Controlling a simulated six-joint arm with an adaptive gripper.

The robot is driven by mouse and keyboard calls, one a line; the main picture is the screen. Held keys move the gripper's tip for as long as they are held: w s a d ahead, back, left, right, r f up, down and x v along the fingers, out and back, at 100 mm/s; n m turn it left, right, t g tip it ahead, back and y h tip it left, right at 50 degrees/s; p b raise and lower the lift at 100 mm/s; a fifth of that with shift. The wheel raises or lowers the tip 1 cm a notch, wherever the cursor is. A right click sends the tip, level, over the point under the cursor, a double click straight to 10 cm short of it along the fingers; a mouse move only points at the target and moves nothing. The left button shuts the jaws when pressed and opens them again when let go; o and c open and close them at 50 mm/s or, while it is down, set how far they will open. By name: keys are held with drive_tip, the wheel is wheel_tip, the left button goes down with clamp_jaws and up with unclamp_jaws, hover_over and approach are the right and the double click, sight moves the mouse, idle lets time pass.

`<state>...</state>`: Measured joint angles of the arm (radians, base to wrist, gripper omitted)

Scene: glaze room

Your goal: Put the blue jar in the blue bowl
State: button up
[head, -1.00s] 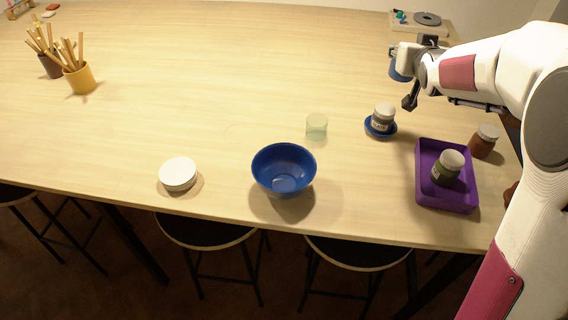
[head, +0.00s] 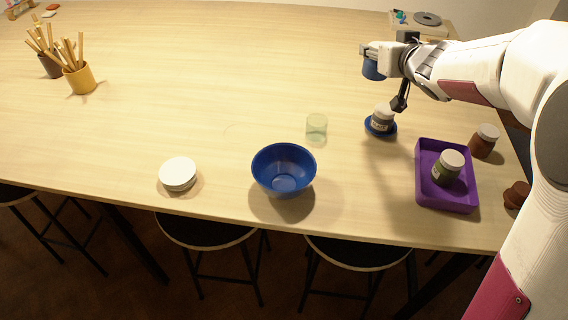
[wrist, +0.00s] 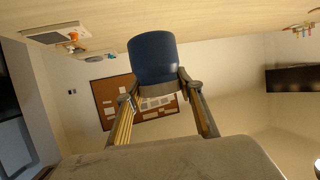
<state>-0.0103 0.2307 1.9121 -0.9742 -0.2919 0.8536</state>
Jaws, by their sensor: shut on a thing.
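The blue jar (head: 374,68) is held by my gripper (head: 384,53) above the far right part of the table. In the wrist view the blue jar (wrist: 153,58) sits between the two fingertips (wrist: 160,84), which are shut on it. The blue bowl (head: 284,170) stands near the table's front edge, to the left of and nearer than my gripper. Its inside looks empty.
A clear glass (head: 316,126) and a white round thing (head: 178,173) flank the bowl.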

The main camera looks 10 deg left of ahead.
drive_tip(key=s+a+f+n+g+y, duration=0.3)
drive_tip(key=s+a+f+n+y, duration=0.1)
drive_tip(key=s+a, duration=0.5)
drive_tip(key=s+a+f+n+g+y, duration=0.4)
drive_tip(key=s+a, duration=0.5)
drive_tip(key=s, duration=0.3)
drive_tip(key=shift+s+a+f+n+y, duration=0.15)
drive_tip(key=shift+s+a+n+y, duration=0.25)
drive_tip(key=shift+n, duration=0.5)
hover_over(283, 183)
drive_tip(key=shift+f, duration=2.95)
drive_tip(key=shift+f, duration=0.1)
drive_tip(key=shift+f, duration=2)
drive_tip(key=shift+f, duration=0.15)
